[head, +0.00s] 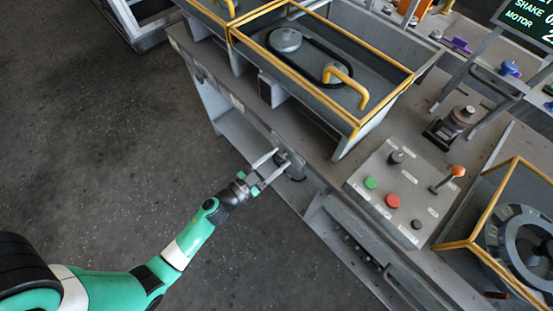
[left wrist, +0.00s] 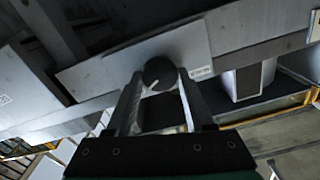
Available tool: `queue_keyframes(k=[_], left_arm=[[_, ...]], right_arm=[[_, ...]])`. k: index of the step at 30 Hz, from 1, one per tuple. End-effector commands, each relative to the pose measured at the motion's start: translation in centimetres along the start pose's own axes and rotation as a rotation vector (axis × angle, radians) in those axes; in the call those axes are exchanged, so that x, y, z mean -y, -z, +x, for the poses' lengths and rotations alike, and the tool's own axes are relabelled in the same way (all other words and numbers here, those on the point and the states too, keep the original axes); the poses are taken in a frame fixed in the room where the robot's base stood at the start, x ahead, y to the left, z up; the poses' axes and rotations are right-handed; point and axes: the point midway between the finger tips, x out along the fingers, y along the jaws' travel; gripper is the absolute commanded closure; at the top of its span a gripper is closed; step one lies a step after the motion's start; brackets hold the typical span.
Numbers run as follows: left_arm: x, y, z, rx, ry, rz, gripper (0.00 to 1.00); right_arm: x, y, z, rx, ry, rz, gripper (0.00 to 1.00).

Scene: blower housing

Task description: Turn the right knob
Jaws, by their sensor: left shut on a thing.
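A round dark knob (left wrist: 159,70) with a light pointer line sits on a pale metal plate (left wrist: 100,73) in the left wrist view. My left gripper (head: 274,164) reaches the front face of the grey workbench in the head view. Its two fingers stand on either side of the knob in the left wrist view and are shut on it. The pointer line slants toward the lower left in that view. In the head view the fingers partly hide the knob. My right gripper is in neither view.
Above the front face is a yellow-edged open box (head: 357,122) with a belt and a yellow handle (head: 346,84). A control panel (head: 375,180) with green and red buttons and an orange-tipped lever (head: 457,171) lies to the right. The floor (head: 110,140) at left is clear.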

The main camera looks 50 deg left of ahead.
Motion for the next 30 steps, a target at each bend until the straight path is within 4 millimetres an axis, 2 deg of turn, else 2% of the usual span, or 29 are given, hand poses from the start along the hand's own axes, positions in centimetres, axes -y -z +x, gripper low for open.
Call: queue_keyframes(k=[1,3,17,30], left_arm=[[0.0,0.0,-0.01,0.0,0.0,0.0,0.87],[0.0,0.0,-0.01,0.0,0.0,0.0,1.0],[-0.05,0.02,-0.01,0.0,0.0,0.089,1.0],[-0.19,-0.02,-0.01,-0.001,0.0,0.448,1.0]], right_arm=[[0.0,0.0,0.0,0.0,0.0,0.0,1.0],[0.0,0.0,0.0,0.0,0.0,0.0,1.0],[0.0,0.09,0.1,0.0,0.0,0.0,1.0],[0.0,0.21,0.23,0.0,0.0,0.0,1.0]])
